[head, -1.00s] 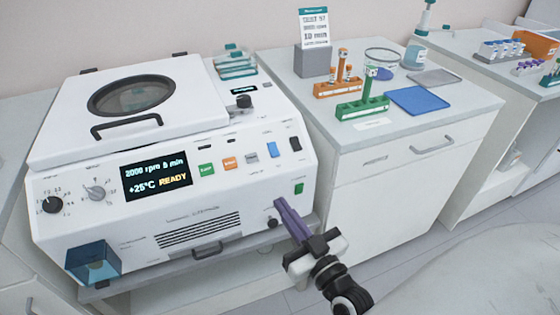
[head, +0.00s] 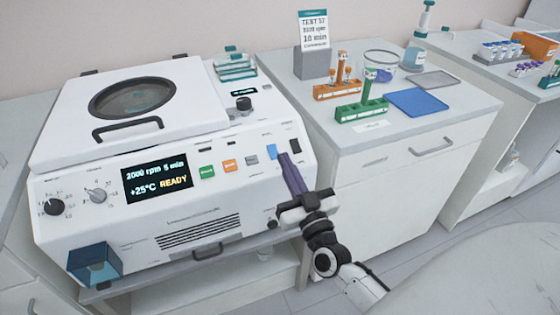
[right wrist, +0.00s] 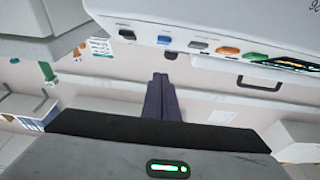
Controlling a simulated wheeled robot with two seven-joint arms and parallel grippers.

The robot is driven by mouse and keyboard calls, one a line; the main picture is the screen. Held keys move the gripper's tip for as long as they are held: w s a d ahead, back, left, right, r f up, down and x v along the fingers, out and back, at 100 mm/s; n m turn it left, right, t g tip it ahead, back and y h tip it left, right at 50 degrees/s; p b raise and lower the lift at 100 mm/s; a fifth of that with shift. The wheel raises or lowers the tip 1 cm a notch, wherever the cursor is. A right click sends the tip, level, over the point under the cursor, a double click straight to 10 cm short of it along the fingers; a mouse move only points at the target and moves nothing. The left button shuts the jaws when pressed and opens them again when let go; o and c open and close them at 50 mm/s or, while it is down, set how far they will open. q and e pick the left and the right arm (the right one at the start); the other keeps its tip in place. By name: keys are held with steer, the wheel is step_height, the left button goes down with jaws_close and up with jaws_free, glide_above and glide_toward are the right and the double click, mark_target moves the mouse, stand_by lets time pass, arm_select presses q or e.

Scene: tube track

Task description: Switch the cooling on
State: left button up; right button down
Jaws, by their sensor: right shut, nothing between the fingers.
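The white centrifuge (head: 60,205) has a display (head: 157,178) reading about 2000 rpm, 5 min, +25°C READY. Right of it on the front panel are a green button (head: 206,172), an orange button (head: 229,165), a grey switch (head: 251,160), a blue switch (head: 271,151) and a black switch (head: 295,145). My right gripper (head: 284,158) is shut and empty, its purple fingertips just right of and below the blue switch in the picture. The right wrist view shows the fingertips (right wrist: 160,76) apart from the blue switch (right wrist: 163,40). Switch labels are too small to read. My left gripper is not in view.
The centrifuge lid is closed, with a dark handle (head: 128,129). Two dials (head: 97,194) sit left of the display. A side counter (head: 450,115) holds tube racks, a blue tray (head: 417,102) and a sign. The space in front of the panel's right end holds my arm.

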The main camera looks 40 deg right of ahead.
mark_target(273, 151)
steer(key=shift+w+d+f+b, duration=0.2)
steer(key=shift+w+f, duration=0.3)
steer(key=shift+w, duration=0.2)
steer(key=shift+w+d+f+b, duration=0.15)
steer(key=shift+w+f, duration=0.35)
steer(key=shift+w, duration=0.2)
steer(key=shift+w+d+f+b, duration=0.2)
steer(key=shift+w+f, duration=0.3)
steer(key=shift+w, duration=0.2)
